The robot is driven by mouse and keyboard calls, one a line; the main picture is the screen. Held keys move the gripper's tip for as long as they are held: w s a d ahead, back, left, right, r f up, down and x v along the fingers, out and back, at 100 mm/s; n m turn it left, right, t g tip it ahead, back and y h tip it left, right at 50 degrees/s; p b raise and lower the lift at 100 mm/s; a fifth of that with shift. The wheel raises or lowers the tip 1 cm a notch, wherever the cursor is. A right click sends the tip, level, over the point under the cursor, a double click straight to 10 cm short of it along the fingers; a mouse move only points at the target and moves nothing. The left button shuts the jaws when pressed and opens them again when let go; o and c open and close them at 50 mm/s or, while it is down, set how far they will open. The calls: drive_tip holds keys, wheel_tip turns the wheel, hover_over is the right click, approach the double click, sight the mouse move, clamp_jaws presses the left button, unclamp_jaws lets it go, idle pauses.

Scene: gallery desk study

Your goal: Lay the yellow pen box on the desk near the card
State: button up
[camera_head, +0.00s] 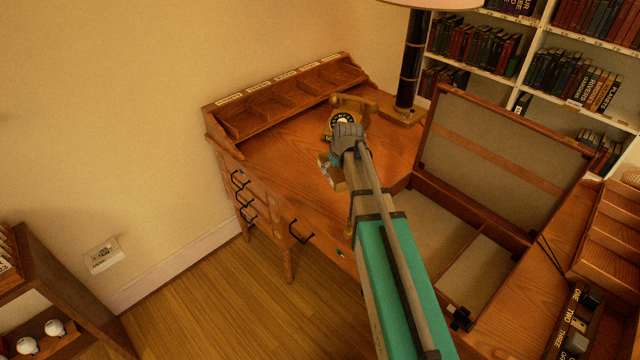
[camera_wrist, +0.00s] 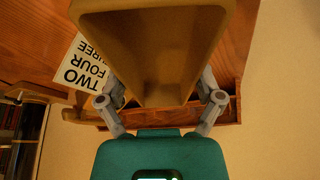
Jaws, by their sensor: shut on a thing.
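The yellow pen box (camera_wrist: 150,50) fills the upper middle of the wrist view, with its hollow side facing the camera. My gripper (camera_wrist: 160,92) is shut on it, one finger on each side. In the head view my gripper (camera_head: 347,138) is over the desk (camera_head: 280,150), in front of the telephone, and a small tan part of the box (camera_head: 338,182) shows beside my arm. The white card (camera_wrist: 80,68), printed TWO, FOUR, THREE, lies on the desk left of the box in the wrist view, partly covered by it. Contact between box and desk cannot be told.
A brass telephone (camera_head: 345,112) and a lamp (camera_head: 411,65) stand at the back of the desk. A rack of compartments (camera_head: 290,98) runs along the rear edge. An open case (camera_head: 500,165) with a raised lid stands to the right. The desk's left part is clear.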

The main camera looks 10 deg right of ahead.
drive_tip(key=b, duration=0.5)
approach(320, 184)
drive_tip(key=shift+w+f, duration=0.75)
drive_tip(key=shift+w, duration=0.1)
drive_tip(key=shift+w+a+f+b, duration=0.25)
drive_tip(key=shift+f+b, duration=0.2)
drive_tip(key=shift+b, duration=0.25)
drive_tip(key=shift+w+f+b, duration=0.1)
drive_tip(key=shift+f+b, duration=1.4)
drive_tip(key=shift+f, duration=0.05)
drive_tip(key=shift+f, duration=0.1)
drive_tip(key=o, duration=1.1)
drive_tip(key=shift+c, duration=0.2)
